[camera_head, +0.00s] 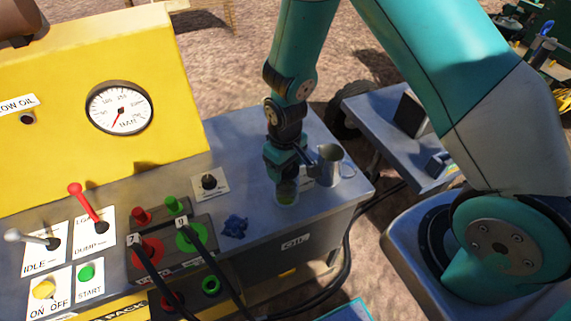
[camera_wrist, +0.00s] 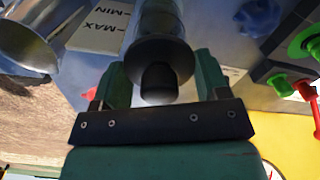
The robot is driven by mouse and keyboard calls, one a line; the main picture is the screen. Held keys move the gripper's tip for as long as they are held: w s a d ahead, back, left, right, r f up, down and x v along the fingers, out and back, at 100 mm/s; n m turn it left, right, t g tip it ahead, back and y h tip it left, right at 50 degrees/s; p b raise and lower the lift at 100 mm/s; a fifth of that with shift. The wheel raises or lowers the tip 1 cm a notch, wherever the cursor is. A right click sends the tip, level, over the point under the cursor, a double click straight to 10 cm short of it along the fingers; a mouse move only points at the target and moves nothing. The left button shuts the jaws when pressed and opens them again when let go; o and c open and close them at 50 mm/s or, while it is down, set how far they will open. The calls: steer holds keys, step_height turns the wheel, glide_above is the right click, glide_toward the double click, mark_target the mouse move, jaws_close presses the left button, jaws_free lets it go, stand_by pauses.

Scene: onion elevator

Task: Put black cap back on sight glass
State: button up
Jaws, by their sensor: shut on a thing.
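The black cap (camera_wrist: 160,72), a round disc with a knob, sits between the two green fingers of my gripper (camera_wrist: 161,84) in the wrist view. My gripper is shut on it. The clear sight glass (camera_wrist: 160,18) stands directly beyond the cap, in line with it; whether the cap is fully seated cannot be told. In the head view my gripper (camera_head: 286,178) points down over the sight glass (camera_head: 286,194), which shows a greenish tint on the grey deck. The cap is hidden there by the gripper.
A metal jug (camera_head: 329,165) stands close right of my gripper. A blue crumpled cloth (camera_head: 235,227) lies left of the glass. A MIN/MAX label (camera_wrist: 100,25) lies beside the glass.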

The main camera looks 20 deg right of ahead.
steer(key=o, duration=1)
steer(key=shift+o, duration=0.2)
steer(key=shift+r, duration=0.1)
steer(key=shift+r+p, duration=2.65)
steer(key=shift+r, duration=0.8)
